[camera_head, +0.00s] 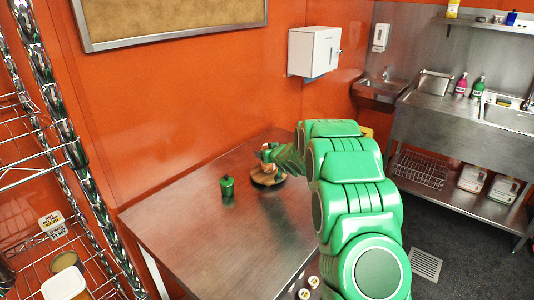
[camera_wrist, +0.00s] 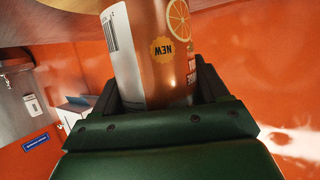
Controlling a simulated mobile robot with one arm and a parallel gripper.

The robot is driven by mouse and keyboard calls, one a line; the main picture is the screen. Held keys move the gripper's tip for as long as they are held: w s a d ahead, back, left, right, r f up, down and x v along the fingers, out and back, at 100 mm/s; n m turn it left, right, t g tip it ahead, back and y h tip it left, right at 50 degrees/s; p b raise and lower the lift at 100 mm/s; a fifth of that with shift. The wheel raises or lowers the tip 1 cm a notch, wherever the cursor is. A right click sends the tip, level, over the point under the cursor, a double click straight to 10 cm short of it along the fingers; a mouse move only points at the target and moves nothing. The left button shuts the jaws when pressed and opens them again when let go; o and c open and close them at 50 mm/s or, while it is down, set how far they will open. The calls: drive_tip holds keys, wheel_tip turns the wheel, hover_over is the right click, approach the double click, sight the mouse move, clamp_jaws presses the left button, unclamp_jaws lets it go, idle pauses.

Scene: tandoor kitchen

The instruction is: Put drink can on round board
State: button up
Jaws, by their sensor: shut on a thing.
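The drink can (camera_wrist: 150,55) is orange and white, with a barcode, an orange slice and a "NEW" badge. It fills the middle of the wrist view between the two dark fingers of my gripper (camera_wrist: 160,88), which is shut on it. In the head view my gripper (camera_head: 268,155) is over the far part of the metal table, at the round board (camera_head: 268,183). The can shows there only as a small patch by the fingers. The board is brown and round and lies on the table. I cannot tell whether the can touches it.
A green lidded jar (camera_head: 227,187) stands on the metal table (camera_head: 190,235), left of the board. The table's near part is clear. An orange wall (camera_head: 180,110) rises behind it. A wire rack (camera_head: 60,180) stands at the left, and a sink counter (camera_head: 455,110) at the right.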

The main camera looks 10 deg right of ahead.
drive_tip(key=o, duration=1.3)
drive_tip(key=shift+f, duration=0.1)
drive_tip(key=shift+v, duration=6.05)
